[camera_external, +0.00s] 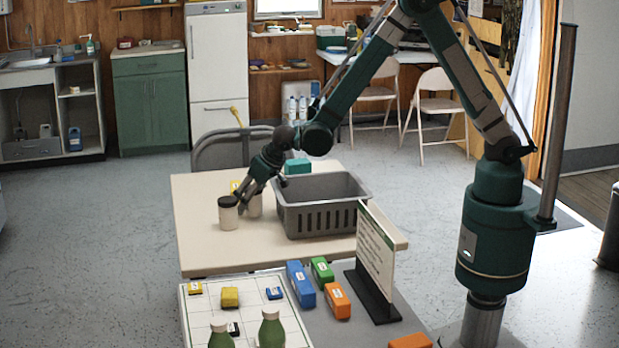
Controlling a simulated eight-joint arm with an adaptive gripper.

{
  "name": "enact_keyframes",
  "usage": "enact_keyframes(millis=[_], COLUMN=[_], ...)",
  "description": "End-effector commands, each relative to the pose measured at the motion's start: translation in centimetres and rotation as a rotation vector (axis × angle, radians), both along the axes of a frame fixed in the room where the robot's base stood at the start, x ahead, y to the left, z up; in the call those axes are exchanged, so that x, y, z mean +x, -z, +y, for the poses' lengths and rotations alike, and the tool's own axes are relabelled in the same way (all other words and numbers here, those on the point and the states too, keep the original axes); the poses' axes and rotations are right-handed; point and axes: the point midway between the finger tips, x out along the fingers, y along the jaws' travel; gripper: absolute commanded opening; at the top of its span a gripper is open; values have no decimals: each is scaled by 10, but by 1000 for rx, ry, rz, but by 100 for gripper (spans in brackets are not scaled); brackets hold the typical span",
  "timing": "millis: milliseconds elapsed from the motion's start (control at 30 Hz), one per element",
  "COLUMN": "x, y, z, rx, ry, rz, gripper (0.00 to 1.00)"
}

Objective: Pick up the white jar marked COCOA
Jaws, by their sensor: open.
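Two whitish jars stand close together on the left part of the cream table (205,255). The front jar (228,216) has a dark lid. The second jar (255,207) is just right of and behind it, partly hidden by my gripper (247,196). No lettering is readable on either jar, so I cannot tell which is marked COCOA. My gripper reaches down from the upper right, open, with its fingers at the jars' upper parts. I cannot tell whether they touch a jar.
A grey slotted crate (318,217) stands right of the jars. A teal object (297,166) and a yellow one (235,186) are behind. A white sign (375,250) stands in front, near coloured boxes and a gridded board (199,308) with green bottles. The table's front left is clear.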

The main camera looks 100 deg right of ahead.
Motion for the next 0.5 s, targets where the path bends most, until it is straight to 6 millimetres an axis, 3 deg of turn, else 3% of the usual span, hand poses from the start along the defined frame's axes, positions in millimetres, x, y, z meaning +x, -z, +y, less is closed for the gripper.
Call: enact_keyframes(millis=[300,500], x=[0,0], y=[0,0], z=[0,0], rx=[0,0], ry=[0,0], rz=[0,0], gripper=[54,28])
